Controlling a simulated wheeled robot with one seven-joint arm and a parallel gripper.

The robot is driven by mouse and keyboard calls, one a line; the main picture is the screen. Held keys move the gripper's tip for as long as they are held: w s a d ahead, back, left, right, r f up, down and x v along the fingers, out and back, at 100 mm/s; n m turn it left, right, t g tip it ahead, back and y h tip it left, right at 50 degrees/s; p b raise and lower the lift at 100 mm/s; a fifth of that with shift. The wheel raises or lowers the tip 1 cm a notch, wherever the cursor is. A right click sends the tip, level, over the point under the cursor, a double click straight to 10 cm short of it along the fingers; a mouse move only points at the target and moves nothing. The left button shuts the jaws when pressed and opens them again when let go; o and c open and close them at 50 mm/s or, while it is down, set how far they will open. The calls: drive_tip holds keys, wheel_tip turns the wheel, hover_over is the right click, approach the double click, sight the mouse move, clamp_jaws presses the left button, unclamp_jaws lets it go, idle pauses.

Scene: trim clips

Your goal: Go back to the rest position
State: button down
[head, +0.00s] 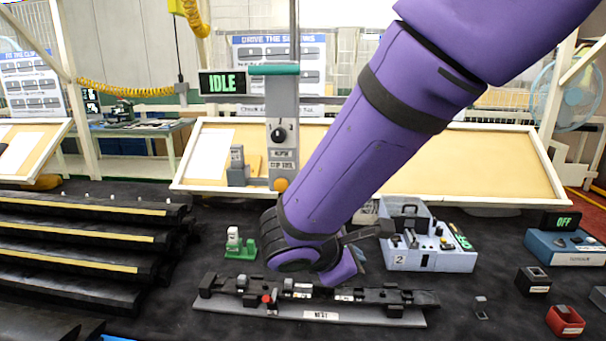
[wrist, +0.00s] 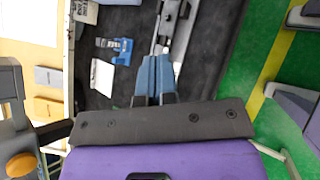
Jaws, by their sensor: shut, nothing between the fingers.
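My gripper (wrist: 158,80) shows in the wrist view with its two blue-grey fingers together and nothing between them. In the head view my arm hides most of it. The fingers point toward a grey nest (head: 320,316) that holds a long black trim strip (head: 405,297). In the wrist view the nest and strip run up from near the fingertips, and I cannot tell how large the gap is. A small red knob (head: 267,299) shows at the strip's left part.
Black stepped racks (head: 75,236) fill the left. A small red holder (head: 565,320) lies far right.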

drive_tip(key=s+d+r+m+g+y, duration=0.1)
drive_tip(key=s+d+r+m+g, duration=0.15)
drive_tip(key=d+r+m, duration=0.45)
drive_tip(key=s+d+r+m+y, duration=0.3)
drive_tip(key=s+d+r+m, duration=0.1)
drive_tip(key=s+d+m, duration=0.2)
drive_tip(key=s+d+r+m+t+y, duration=0.1)
drive_tip(key=s+d+r+m+y, duration=0.2)
drive_tip(key=s+d+m, duration=0.3)
drive_tip(key=s+d+y, duration=0.1)
drive_tip(key=s+d, duration=0.1)
drive_tip(key=shift+s+d+r, duration=0.2)
drive_tip(key=shift+d+r, duration=0.1)
drive_tip(key=shift+r, duration=0.1)
